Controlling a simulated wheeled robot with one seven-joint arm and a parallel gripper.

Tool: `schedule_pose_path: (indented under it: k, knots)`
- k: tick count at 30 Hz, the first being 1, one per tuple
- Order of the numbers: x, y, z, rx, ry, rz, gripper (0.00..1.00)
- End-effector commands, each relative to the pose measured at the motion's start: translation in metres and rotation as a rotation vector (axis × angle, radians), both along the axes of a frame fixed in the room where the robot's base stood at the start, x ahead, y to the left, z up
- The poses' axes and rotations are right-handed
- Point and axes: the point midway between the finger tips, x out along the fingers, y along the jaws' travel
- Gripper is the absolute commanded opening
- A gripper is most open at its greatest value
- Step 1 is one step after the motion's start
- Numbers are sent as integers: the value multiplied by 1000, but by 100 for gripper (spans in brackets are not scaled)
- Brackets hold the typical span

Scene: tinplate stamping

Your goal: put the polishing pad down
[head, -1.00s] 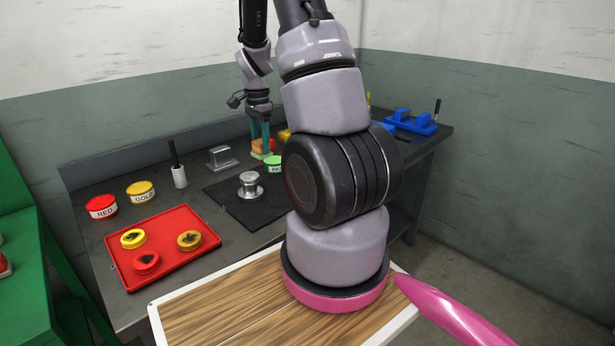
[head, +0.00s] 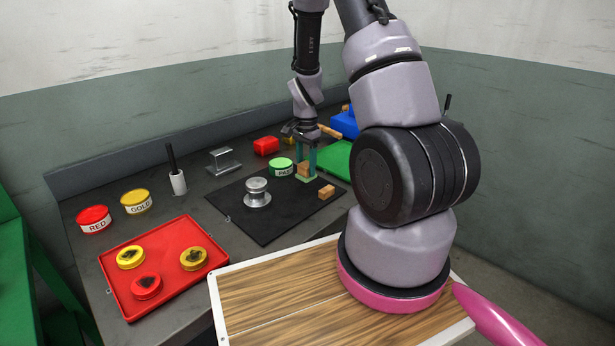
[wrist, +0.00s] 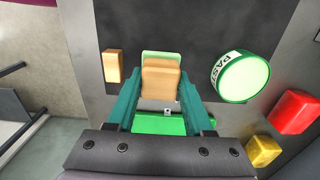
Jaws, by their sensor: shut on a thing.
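The polishing pad (head: 304,169) is a tan block on a light green base. My gripper (head: 306,160) has two teal fingers, shut on the pad's sides. The pad is upright at the right part of the black mat (head: 235,207), low over it or on it; I cannot tell whether it touches. The wrist view shows the pad (wrist: 160,82) between the fingers, its green base showing at the far edge.
A small tan block (head: 326,192) lies on the mat near the pad. The green paste tin (head: 281,168) is just left of the pad. A metal knobbed piece (head: 257,194) stands on the mat. A red block (head: 266,146) and a green tray (head: 337,158) are close behind.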

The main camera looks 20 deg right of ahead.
Motion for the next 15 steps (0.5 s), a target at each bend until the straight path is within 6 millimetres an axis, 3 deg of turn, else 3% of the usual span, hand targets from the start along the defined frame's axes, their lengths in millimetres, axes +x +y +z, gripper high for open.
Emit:
schedule_pose_path:
  k: [9, 15]
  knots:
    - [-1, 0, -37, 0, 2, -1, 7]
    - [0, 0, -37, 0, 0, -1, 7]
